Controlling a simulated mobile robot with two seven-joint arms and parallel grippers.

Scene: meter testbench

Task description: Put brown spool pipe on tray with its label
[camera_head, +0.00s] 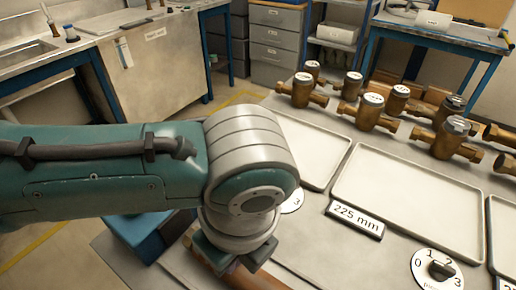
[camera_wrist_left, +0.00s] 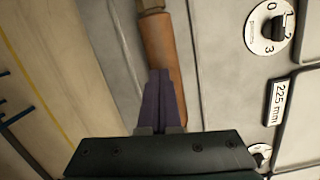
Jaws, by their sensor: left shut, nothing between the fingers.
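The brown spool pipe (camera_wrist_left: 162,48) lies near the bench's front edge, just beyond my left fingertips in the wrist view. Part of it also shows at the bottom of the head view (camera_head: 250,281), partly hidden by my left gripper. My left gripper (camera_wrist_left: 160,78) is shut and empty, its purple fingers overlapping the pipe in the picture. I cannot tell whether they touch it. A shallow pale tray (camera_head: 410,195) on the bench is empty, with a "225 mm" label (camera_head: 355,220) at its front left. My right gripper is not in view.
Several brass meters (camera_head: 370,108) stand in a row behind the trays. Another empty tray (camera_head: 312,145) is partly hidden by my left arm, and a third (camera_head: 505,225) is cut off at right. A numbered dial (camera_head: 438,269) sits at the front.

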